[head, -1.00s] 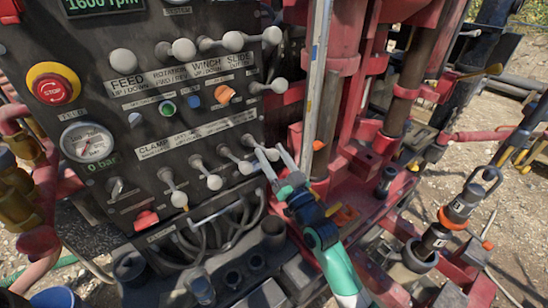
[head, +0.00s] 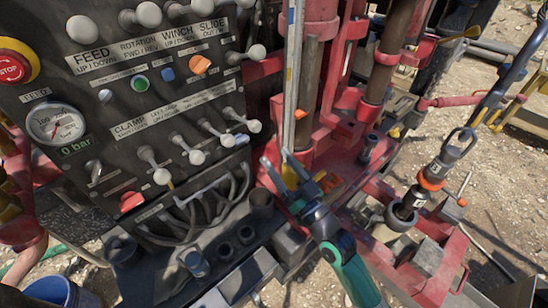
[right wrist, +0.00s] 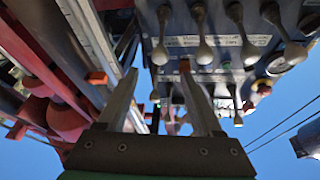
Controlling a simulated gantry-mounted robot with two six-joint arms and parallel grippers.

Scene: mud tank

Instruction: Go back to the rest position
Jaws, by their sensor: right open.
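My right gripper (head: 276,160) is open and empty in the head view, its fingers pointing up beside the lower right of the control panel (head: 105,112). The fingertips are apart from the lever knobs; the nearest is the rightmost lower-row knob (head: 254,126). In the right wrist view both fingers (right wrist: 157,72) are spread with nothing held between them, and several levers (right wrist: 200,52) of the panel show beyond them. My left gripper is in neither view.
A red drill frame (head: 340,130) and a pale upright rail (head: 292,80) stand close to the right gripper. A hanging tool with an orange ring (head: 432,176) is at the right. A blue bucket (head: 62,292) is at the lower left. Gravel ground (head: 500,190) lies beyond.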

